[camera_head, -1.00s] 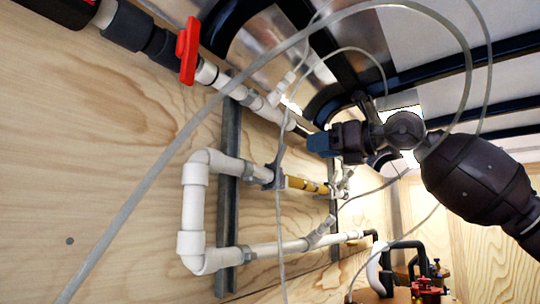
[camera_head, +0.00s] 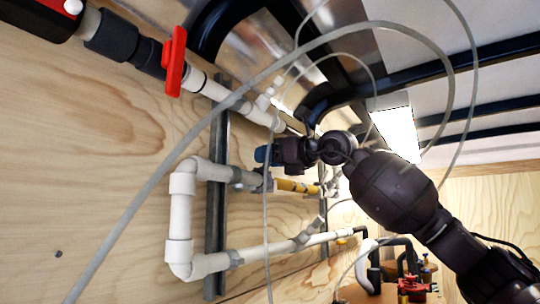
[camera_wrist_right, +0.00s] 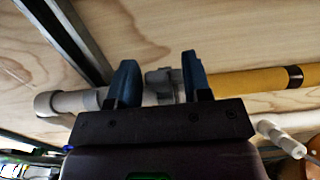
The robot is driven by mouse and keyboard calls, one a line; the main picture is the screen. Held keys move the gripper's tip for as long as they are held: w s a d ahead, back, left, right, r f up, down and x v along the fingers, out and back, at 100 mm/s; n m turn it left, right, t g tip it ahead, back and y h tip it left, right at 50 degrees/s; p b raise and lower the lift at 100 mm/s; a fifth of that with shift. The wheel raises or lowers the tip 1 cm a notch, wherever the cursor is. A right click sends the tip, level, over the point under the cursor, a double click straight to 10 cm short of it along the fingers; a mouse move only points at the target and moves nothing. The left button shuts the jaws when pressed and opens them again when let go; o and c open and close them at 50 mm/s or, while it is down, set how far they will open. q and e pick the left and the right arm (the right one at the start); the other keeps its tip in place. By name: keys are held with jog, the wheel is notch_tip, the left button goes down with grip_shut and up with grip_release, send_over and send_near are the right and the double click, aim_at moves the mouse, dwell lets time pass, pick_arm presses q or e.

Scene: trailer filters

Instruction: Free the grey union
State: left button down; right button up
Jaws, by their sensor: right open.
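The grey union (camera_head: 257,183) sits on the middle white pipe run along the plywood wall, just left of the yellow filter tube (camera_head: 298,186). In the right wrist view the grey union (camera_wrist_right: 161,86) shows between and beyond my two blue fingers, with the yellow tube (camera_wrist_right: 245,81) running off to the right. My right gripper (camera_head: 262,154) is open and empty, just above the union in the head view. In the wrist view my right gripper (camera_wrist_right: 160,66) has a finger on either side of it; I cannot tell whether they touch it. My left gripper is out of view.
A vertical metal rail (camera_head: 216,200) stands behind the white pipe loop (camera_head: 181,215). A red valve handle (camera_head: 175,62) is on the upper pipe. A clear hose (camera_head: 160,170) arcs across the foreground. Red valves (camera_head: 412,287) stand at lower right.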

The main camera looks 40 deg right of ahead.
jog(key=shift+c, duration=0.2)
grip_shut()
dwell(0.3)
